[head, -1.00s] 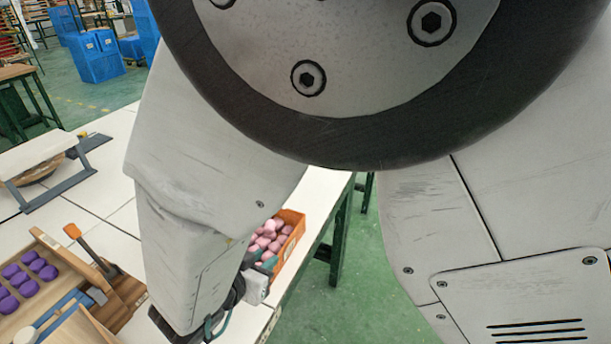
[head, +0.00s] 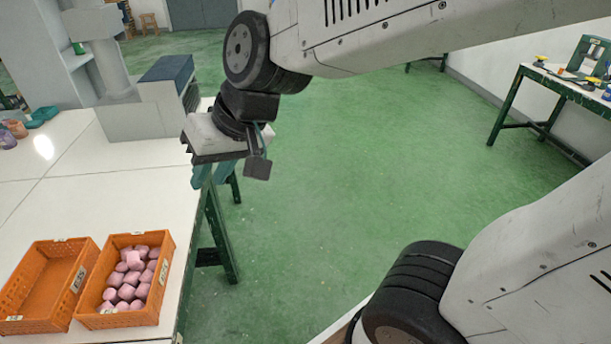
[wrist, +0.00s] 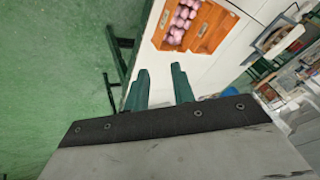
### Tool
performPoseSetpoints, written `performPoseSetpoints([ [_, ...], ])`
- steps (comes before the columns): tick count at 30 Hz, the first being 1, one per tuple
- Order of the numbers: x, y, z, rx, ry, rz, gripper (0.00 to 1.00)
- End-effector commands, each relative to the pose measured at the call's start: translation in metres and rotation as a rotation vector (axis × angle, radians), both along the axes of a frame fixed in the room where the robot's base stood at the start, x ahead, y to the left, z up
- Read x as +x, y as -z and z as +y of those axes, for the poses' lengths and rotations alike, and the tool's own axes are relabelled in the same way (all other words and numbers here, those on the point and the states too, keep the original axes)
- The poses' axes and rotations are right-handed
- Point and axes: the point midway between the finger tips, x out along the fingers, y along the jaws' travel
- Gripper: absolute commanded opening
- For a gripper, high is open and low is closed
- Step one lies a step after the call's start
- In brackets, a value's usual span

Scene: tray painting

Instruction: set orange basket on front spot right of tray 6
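Two orange baskets stand side by side on the white table. The left basket (head: 42,284) looks empty. The right basket (head: 116,320) holds several pink rounded pieces. Both also show at the top of the wrist view, the filled basket (wrist: 160,32) left of the empty basket (wrist: 212,30). My gripper (head: 205,176) is above the table's right edge, beyond the baskets and well apart from them. In the wrist view its two green fingers (wrist: 161,88) are spread with nothing between them. I cannot make out tray 6 or its number in the current views.
The white table (head: 120,195) has free room behind the baskets. A grey machine with a dark top (head: 140,110) stands at its far end. Green floor (head: 310,200) lies open right of the table. A side table (head: 530,80) with small items stands far right.

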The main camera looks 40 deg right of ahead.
Motion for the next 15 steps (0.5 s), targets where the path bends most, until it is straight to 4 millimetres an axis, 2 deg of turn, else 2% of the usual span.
performPoseSetpoints([
  [1,-0.022,-0.003,-0.031,-0.062,0.011,0.036,0.25],
  [3,-0.053,-0.002,-0.067,-0.153,0.026,0.103,0.25],
  [6,-0.091,-0.001,-0.107,-0.260,0.062,0.190,0.25],
  [10,-0.121,-0.001,-0.134,-0.341,0.101,0.262,0.25],
  [15,-0.130,0.000,-0.142,-0.365,0.112,0.289,0.25],
])
